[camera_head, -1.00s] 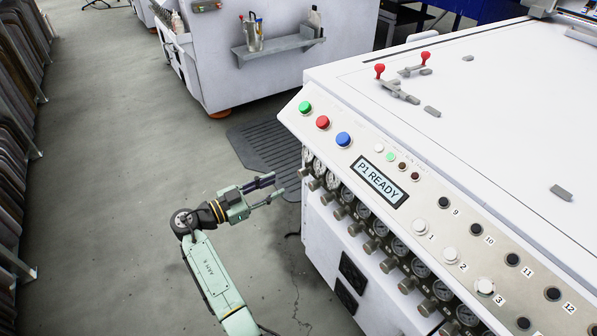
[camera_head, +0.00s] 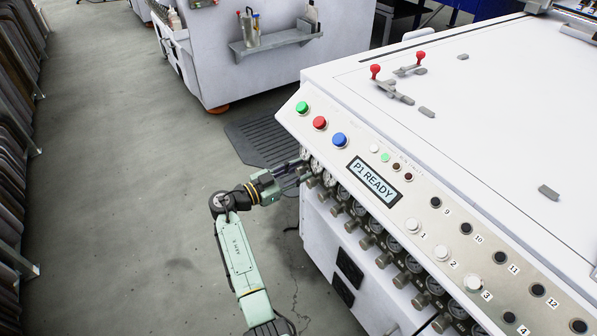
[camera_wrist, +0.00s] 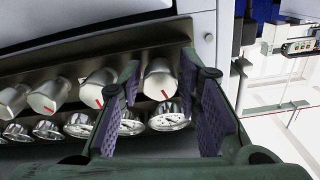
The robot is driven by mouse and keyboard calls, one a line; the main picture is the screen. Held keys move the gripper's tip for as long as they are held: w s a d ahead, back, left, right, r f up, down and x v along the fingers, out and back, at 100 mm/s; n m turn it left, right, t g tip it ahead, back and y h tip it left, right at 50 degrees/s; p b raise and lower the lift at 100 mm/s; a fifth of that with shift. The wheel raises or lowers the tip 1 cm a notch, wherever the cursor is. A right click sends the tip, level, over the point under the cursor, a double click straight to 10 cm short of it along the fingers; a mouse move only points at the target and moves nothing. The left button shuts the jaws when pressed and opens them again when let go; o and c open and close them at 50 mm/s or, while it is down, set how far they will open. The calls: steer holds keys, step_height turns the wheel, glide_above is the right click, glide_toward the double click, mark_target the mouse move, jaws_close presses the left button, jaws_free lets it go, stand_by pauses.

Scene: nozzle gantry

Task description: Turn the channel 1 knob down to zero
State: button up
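A row of grey knobs with gauges runs along the machine's front edge. In the wrist view, the end knob (camera_wrist: 159,80) is silver with a red line at its rim and stands between my two fingers. No channel number is readable on it. Its gauge (camera_wrist: 168,117) shows below it. My gripper (camera_head: 302,170) is open at the left end of the row in the head view. The fingers flank the end knob, with some gap visible; contact cannot be told. In the head view the gripper largely hides that knob.
Neighbouring knobs (camera_wrist: 101,86) stand close beside the left finger in the wrist view. The sloped panel above carries coloured buttons, a "P1 READY" display (camera_head: 374,182) and numbered white buttons (camera_head: 412,226). Open floor (camera_head: 130,200) lies to the left.

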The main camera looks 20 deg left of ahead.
jaws_close()
steer(key=shift+n, duration=0.3)
